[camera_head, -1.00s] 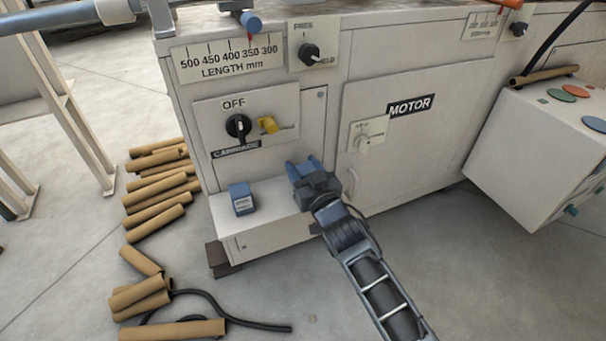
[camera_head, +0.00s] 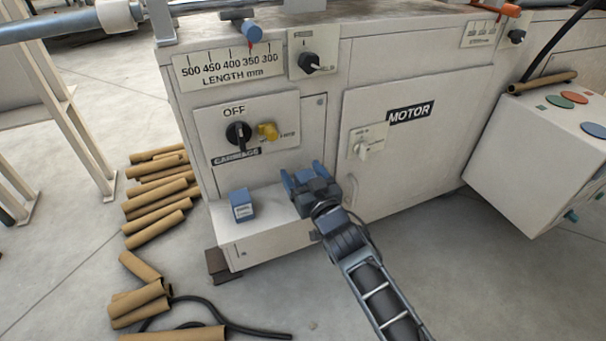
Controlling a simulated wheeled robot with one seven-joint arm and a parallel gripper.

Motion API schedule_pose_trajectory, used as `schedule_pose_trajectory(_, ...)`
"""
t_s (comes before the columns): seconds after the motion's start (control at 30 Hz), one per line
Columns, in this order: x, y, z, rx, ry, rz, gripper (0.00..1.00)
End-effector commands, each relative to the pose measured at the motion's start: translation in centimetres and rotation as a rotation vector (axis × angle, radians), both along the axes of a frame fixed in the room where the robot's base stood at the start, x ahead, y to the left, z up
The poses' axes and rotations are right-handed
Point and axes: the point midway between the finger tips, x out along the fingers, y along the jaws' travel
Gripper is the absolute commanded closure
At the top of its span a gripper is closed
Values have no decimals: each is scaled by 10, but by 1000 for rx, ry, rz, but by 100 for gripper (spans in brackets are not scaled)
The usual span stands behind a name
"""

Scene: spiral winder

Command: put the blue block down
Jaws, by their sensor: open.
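The blue block (camera_head: 242,205) stands upright on the white ledge (camera_head: 272,241) at the foot of the machine, near the ledge's left part. It has a pale label on its front. My gripper (camera_head: 301,179) is to the right of the block, in front of the machine face and above the ledge's right part. Its two blue fingers are apart with nothing between them. It does not touch the block. The ledge's right end is partly hidden behind my gripper.
Above the ledge are the carriage switch (camera_head: 238,133) and a yellow knob (camera_head: 268,131). The motor switch (camera_head: 364,148) is to the right. Cardboard tubes (camera_head: 158,192) lie on the floor at left, with a dark hose (camera_head: 225,318). A white box (camera_head: 540,150) stands at right.

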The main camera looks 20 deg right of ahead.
Motion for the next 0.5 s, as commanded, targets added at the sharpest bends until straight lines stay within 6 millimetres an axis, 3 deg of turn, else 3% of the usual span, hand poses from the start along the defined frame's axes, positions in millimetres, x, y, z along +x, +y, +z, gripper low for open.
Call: schedule_pose_trajectory(0.5,-98,0,1,1,4,0,23)
